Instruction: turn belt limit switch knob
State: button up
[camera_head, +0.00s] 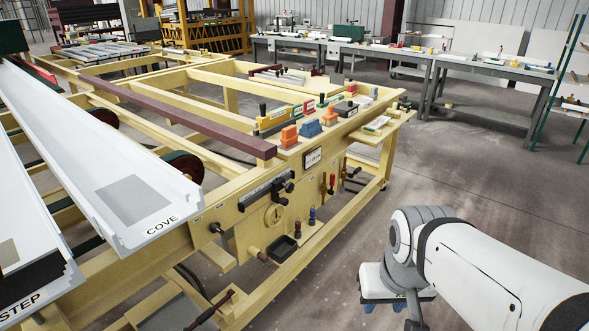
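The yellow bench's front panel carries several controls; no readable label marks one as the belt limit switch knob. A black clamp-like knob (284,188) sits at the end of a dark slide bar (258,194). Below it is a round yellow dial (274,216). A black knob (216,228) sticks out to the left. Small red-and-black (298,226) and blue-and-black (312,216) handles are at the right. My gripper (414,314) is at the lower right, apart from the panel, partly cut off by the bottom edge. Its fingers are not clear enough to tell open from shut.
White troughs marked COVE (110,165) and STEP (25,245) fill the left. A maroon bar (190,122) lies across the yellow frame. Coloured blocks (310,128) stand on the bench top. Grey tables (485,75) stand behind. Open concrete floor (460,160) lies right of the bench.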

aim_at(290, 187)
jog(key=z, duration=0.05)
jog(key=i, duration=1)
